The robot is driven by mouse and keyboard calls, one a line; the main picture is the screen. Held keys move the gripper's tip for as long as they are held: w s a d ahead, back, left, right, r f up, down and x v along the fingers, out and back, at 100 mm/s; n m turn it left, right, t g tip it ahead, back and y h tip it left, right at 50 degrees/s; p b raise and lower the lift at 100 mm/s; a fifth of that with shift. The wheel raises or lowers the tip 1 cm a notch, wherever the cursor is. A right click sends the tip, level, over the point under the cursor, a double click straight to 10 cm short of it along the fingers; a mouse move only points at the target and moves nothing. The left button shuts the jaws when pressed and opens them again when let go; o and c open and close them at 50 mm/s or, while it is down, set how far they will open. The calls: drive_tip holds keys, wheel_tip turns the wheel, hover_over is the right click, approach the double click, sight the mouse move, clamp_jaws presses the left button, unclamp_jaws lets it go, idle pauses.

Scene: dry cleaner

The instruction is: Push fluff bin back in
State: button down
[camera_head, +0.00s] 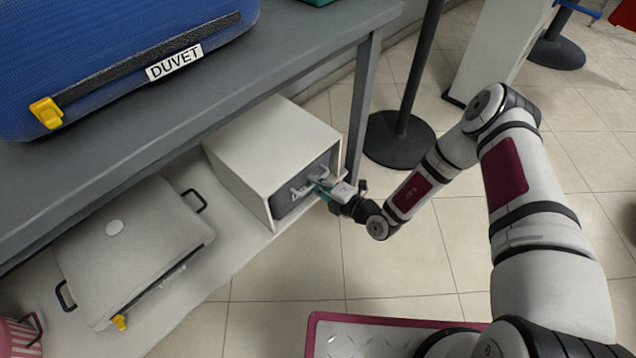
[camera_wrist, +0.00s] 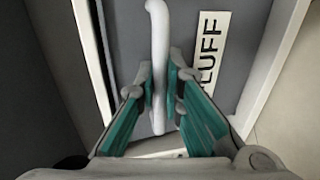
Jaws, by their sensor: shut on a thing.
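The fluff bin is a grey drawer front (camera_head: 290,200) inside a white box-shaped housing (camera_head: 262,150) on the lower shelf. In the wrist view the grey front (camera_wrist: 217,25) carries a label reading "LUFF" (camera_wrist: 211,55), its first letter hidden by a finger. A pale bar handle (camera_wrist: 158,40) stands out from the front. My gripper (camera_wrist: 160,92) is shut on the handle, with one teal-padded finger on each side of it. In the head view my gripper (camera_head: 322,184) is at the housing's open end. The front appears to sit within the housing's rim.
A grey table (camera_head: 300,35) stands above the shelf, with a blue case labelled DUVET (camera_head: 120,50) on it. A table leg (camera_head: 362,110) is close to my gripper. A grey case (camera_head: 130,245) lies on the shelf (camera_head: 222,250). A black post base (camera_head: 398,140) stands behind my arm.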

drive_tip(key=shift+w+a, duration=0.25)
drive_tip(key=c, duration=1.7)
unclamp_jaws()
drive_tip(key=v, duration=1.2)
drive_tip(key=shift+f, duration=0.1)
